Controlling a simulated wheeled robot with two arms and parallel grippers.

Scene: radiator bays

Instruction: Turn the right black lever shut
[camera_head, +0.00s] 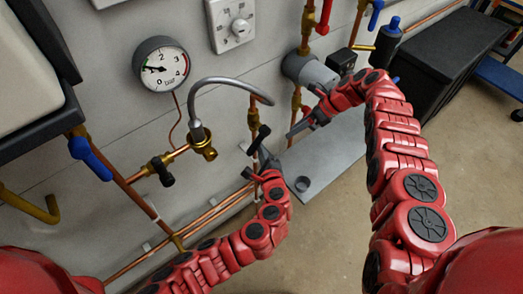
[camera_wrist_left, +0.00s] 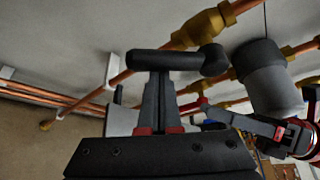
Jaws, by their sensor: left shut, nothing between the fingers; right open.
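The right black lever (camera_head: 259,138) sits on a brass valve on the copper pipe, in the middle of the head view. In the left wrist view the black lever (camera_wrist_left: 150,61) lies crosswise, with its rounded hub to the right beside the brass valve (camera_wrist_left: 203,27). My left gripper (camera_head: 264,163) is shut and empty, just below the lever; in the wrist view its fingertips (camera_wrist_left: 158,76) are at the lever's underside, but contact is unclear. The left black lever (camera_head: 163,171) is on another brass valve. My right gripper (camera_head: 301,115) is open to the right of the right lever.
A pressure gauge (camera_head: 161,64) and a grey hose (camera_head: 231,82) are on the wall to the left. A grey cylinder (camera_head: 309,72) stands behind my right gripper. A grey plate (camera_head: 325,155) lies below it. Blue (camera_head: 89,157) and red (camera_head: 324,17) handles sit on other pipes.

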